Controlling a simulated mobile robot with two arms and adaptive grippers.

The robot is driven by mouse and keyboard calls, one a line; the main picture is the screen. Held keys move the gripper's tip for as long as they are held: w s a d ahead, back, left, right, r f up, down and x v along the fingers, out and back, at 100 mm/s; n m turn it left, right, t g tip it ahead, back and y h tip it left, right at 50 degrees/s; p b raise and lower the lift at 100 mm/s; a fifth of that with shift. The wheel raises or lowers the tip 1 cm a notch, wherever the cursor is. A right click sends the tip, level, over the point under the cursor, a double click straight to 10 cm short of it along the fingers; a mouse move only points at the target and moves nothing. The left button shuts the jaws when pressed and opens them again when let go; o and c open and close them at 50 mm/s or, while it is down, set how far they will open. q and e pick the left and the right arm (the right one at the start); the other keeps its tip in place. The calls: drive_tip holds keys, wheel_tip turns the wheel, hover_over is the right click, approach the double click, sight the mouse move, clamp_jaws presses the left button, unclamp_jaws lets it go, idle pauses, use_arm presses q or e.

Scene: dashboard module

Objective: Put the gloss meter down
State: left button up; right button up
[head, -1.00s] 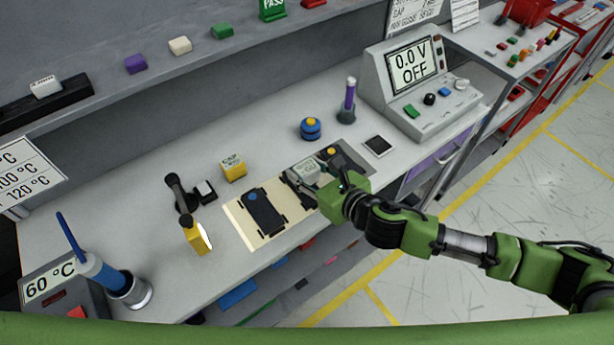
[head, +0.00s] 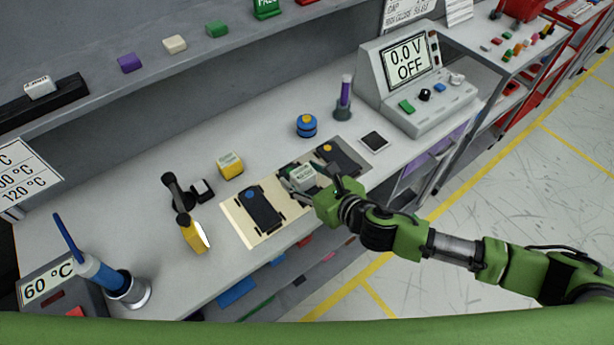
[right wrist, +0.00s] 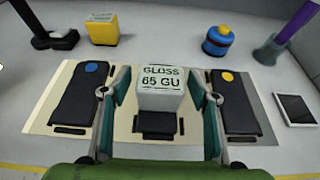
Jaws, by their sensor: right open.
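In the head view the gloss meter (head: 302,177) shows just left of my right gripper (head: 295,183). My right gripper (right wrist: 158,95) is open, with one finger on each side of the meter and a visible gap at both sides. My left gripper is not in view.
A dark panel with a blue dot (right wrist: 85,92) lies left of the meter, and one with a yellow dot (right wrist: 238,103) lies right. A yellow block (head: 230,166), a blue jar (head: 306,125) and a black-screened tile (head: 374,142) stand behind or beside the mat.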

drive_tip(key=b+v, duration=0.1)
drive_tip(key=v, duration=1.1)
drive_tip(key=shift+b, duration=0.35)
